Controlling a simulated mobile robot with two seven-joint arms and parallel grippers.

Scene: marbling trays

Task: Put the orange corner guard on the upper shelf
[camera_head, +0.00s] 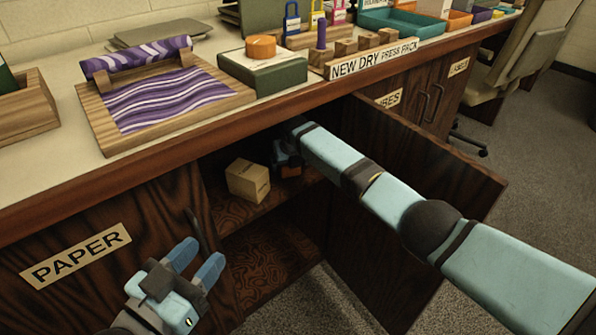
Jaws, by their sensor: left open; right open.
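A small orange piece (291,171), which looks like the corner guard, shows inside the open cabinet on the upper shelf (262,208). My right gripper (287,158) reaches into the cabinet right at it and is open; it partly hides the piece, and I cannot tell whether they touch. My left gripper (196,262) is open and empty in front of the cabinet, near the door labelled PAPER (75,255).
A cardboard box (248,181) stands on the upper shelf left of my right gripper. The lower shelf (262,262) looks empty. An open door (415,165) stands right of my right arm. The counter above holds a marbling tray (110,138) and a green box (262,72).

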